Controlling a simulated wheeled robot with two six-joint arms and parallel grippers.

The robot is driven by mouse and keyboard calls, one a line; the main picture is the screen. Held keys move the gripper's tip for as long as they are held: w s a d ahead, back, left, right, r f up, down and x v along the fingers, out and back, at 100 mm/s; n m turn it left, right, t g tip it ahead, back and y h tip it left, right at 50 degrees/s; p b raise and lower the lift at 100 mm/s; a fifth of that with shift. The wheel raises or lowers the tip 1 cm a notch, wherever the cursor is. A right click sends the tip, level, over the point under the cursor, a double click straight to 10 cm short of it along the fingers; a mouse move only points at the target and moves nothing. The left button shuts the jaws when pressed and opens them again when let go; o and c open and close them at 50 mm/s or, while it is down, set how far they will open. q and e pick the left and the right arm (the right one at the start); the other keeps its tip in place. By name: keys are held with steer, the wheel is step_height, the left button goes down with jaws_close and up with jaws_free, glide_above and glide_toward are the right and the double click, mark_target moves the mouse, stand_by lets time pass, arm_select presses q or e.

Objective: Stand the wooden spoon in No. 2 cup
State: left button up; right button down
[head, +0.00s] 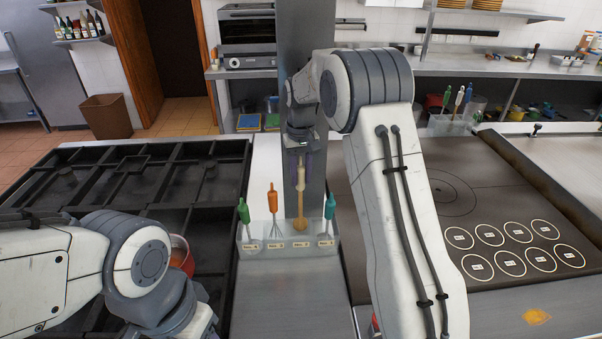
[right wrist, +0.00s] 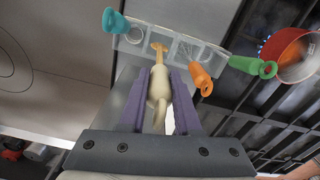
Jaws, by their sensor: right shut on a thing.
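My right gripper (head: 300,160) is shut on the pale handle of the wooden spoon (head: 300,222) and holds it upright, bowl down. The purple fingers (right wrist: 159,85) flank the spoon (right wrist: 158,88) in the right wrist view. A clear holder (head: 288,250) has a row of labelled cups; the labels are too small to read. The spoon's bowl is at the third cup from the left in the head view; I cannot tell whether it is inside or just above. A green-handled tool (head: 243,212), an orange-handled whisk (head: 272,200) and a teal-handled tool (head: 329,207) stand in the other cups. My left gripper is out of view.
A red pot (head: 181,255) sits on the black slatted grill (head: 130,185), partly behind my left arm. It also shows in the right wrist view (right wrist: 292,52). A dark flat hob (head: 480,195) with round labelled marks lies right. The steel strip (head: 285,300) before the holder is clear.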

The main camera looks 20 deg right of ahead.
mark_target(301, 194)
steer(key=shift+f+b, duration=2)
steer(key=shift+f, duration=1.6)
steer(key=shift+f+b, duration=0.3)
steer(key=shift+f, duration=0.35)
steer(key=c, duration=0.5)
jaws_free()
steer(key=shift+c, duration=0.2)
steer(key=shift+r, duration=0.1)
step_height(301, 194, up, 9)
steer(key=shift+r+b, duration=0.1)
steer(key=shift+b, duration=1)
steer(key=shift+r, duration=0.6)
